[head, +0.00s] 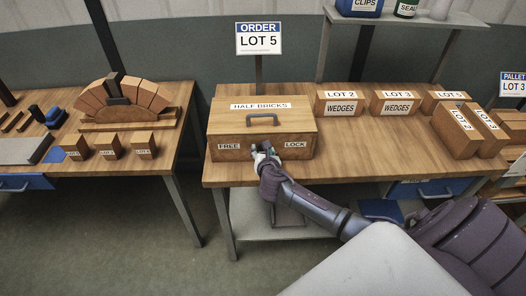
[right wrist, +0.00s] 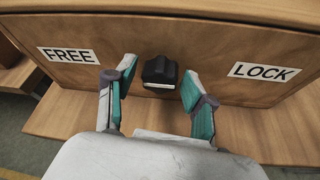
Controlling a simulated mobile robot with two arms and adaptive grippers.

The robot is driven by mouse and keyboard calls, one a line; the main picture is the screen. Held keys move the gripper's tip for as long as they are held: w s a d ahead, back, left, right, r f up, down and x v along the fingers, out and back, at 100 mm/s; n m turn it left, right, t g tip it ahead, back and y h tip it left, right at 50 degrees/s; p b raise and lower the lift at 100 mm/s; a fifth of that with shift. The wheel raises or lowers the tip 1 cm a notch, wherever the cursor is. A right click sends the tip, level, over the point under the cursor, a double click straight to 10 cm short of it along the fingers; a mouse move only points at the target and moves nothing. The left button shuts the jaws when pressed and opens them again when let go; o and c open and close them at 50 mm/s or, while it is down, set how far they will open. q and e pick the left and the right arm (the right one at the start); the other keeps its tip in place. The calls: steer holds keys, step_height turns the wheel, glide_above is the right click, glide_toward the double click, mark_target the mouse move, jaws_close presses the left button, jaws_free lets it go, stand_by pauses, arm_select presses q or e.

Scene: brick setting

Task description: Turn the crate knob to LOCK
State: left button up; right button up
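The wooden crate (head: 262,128) labelled HALF BRICKS stands on the table, with a grey handle on its lid. Its front carries a FREE label (right wrist: 68,55) on the left and a LOCK label (right wrist: 264,72) on the right. The dark knob (right wrist: 160,72) sits between them on the front face in the right wrist view; in the head view my gripper hides it. My right gripper (right wrist: 156,84) is open, with one teal-padded finger on each side of the knob and visible gaps to it. My left gripper is not in view.
Wedge boxes (head: 342,103) and other lot boxes stand to the right on the same table (head: 350,160). An order sign (head: 259,38) stands behind the crate. A second table at left holds a brick arch (head: 128,97).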

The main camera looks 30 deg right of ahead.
steer(key=c, duration=0.8)
steer(key=shift+f, duration=0.1)
steer(key=m+b, duration=0.1)
steer(key=m+t+y+b, duration=0.1)
steer(key=m+b, duration=0.1)
steer(key=shift+d+f+t+y+b, duration=0.15)
steer(key=shift+f+t+y+b, duration=0.05)
steer(key=shift+t+y+b, duration=0.1)
steer(key=m+t+b, duration=0.1)
steer(key=m+b, duration=0.1)
steer(key=b, duration=0.1)
steer(key=m+t+y+b, duration=0.1)
steer(key=m+b, duration=0.2)
steer(key=b, duration=0.1)
steer(key=m+t+b, duration=0.1)
steer(key=m+b, duration=0.2)
steer(key=b, duration=0.1)
steer(key=shift+s+f+t, duration=0.1)
steer(key=shift+f+t, duration=0.15)
steer(key=shift+t, duration=0.05)
steer(key=shift+r+m+t+b, duration=0.2)
steer(key=shift+m+t+b, duration=0.3)
steer(key=shift+m+b, duration=0.75)
steer(key=shift+d, duration=0.1)
